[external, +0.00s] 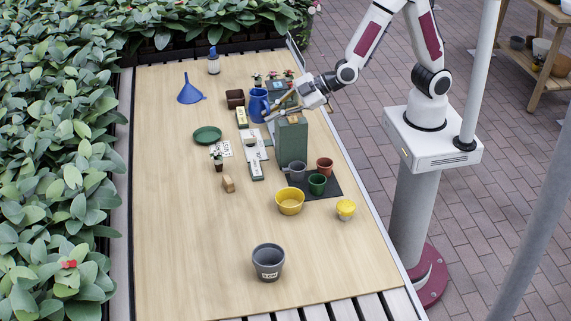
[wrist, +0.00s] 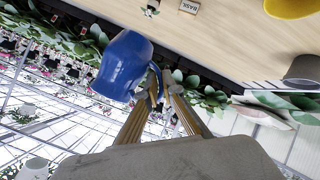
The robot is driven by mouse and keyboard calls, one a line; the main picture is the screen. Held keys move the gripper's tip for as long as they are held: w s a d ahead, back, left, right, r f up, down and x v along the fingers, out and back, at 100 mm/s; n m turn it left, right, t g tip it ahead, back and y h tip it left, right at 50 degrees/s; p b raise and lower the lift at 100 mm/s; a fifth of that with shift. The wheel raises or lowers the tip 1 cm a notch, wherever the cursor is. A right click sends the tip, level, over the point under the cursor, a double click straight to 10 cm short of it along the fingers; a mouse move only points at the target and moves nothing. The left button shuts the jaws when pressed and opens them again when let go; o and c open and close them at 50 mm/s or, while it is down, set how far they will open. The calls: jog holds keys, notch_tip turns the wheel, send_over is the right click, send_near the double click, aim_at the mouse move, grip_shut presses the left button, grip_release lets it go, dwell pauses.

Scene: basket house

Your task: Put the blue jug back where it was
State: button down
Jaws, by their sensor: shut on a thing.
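The blue jug (external: 258,106) shows in the external view at the far part of the table, left of the tall green box. In the wrist view the blue jug (wrist: 123,66) is large and tilted in the picture, with its handle toward my fingers. My gripper (external: 270,115) reaches in from the right, above and behind the green box. In the wrist view my gripper (wrist: 160,92) has its two fingertips closed on the jug's handle. I cannot tell whether the jug's base touches the table.
The tall green box (external: 291,140) stands close to my gripper. Small potted plants, a brown pot (external: 235,98) and seed packets crowd around the jug. A blue funnel (external: 190,90) and green saucer (external: 207,135) lie farther left. The table's left front is clear.

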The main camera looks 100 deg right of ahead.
jog(key=w+a+n+y, duration=0.4)
jog(key=w+a, duration=0.4)
jog(key=a, duration=0.1)
jog(key=w+a+f+n+g+y, duration=0.3)
jog(key=w+a+f+n+y, duration=0.1)
jog(key=a+f, duration=0.5)
jog(key=shift+w+a+f+n+g+y, duration=0.25)
jog(key=shift+f+n+y, duration=0.45)
jog(key=shift+f+n, duration=0.55)
jog(key=shift+r, duration=0.2)
jog(key=shift+f, duration=3.1)
jog(key=shift+f, duration=1.9)
